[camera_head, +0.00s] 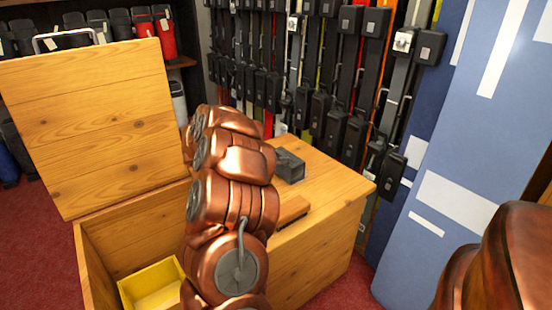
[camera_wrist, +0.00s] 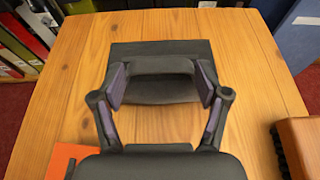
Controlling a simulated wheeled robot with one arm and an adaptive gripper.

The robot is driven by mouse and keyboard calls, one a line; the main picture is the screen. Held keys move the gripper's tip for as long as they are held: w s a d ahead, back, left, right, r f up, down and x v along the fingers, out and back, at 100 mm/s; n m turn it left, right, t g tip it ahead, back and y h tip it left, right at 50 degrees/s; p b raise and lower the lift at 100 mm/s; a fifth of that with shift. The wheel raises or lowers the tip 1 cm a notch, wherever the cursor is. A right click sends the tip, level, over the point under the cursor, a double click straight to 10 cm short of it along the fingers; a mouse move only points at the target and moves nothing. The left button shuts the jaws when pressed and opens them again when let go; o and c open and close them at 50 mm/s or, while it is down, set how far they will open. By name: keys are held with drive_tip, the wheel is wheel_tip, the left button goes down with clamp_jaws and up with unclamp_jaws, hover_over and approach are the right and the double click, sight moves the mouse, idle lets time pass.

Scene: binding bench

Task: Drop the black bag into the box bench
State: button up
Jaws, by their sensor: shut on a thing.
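The black bag (camera_wrist: 160,50) lies on the wooden top of the box bench (camera_wrist: 60,105) in the wrist view. My gripper (camera_wrist: 160,84) has one finger on each side of the bag and is shut on it. In the head view the bag (camera_head: 289,167) shows as a dark block on the closed right part of the box bench (camera_head: 335,183), partly behind my arm. My gripper is hidden there by my copper-coloured arm. The bench's hinged lid (camera_head: 95,120) stands open at the left, over an open compartment.
A yellow bin (camera_head: 152,284) sits inside the open compartment. A brown brush-like block (camera_wrist: 300,142) lies on the bench top near the bag. An orange flat item (camera_wrist: 62,160) shows at lower left. Skis with bindings line the back wall, and a blue panel (camera_head: 465,130) stands at the right.

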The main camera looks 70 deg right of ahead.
idle(0.3)
drive_tip(key=o, duration=1.8)
drive_tip(key=shift+r, duration=0.2)
drive_tip(key=p+v, duration=0.3)
drive_tip(key=v, duration=0.9)
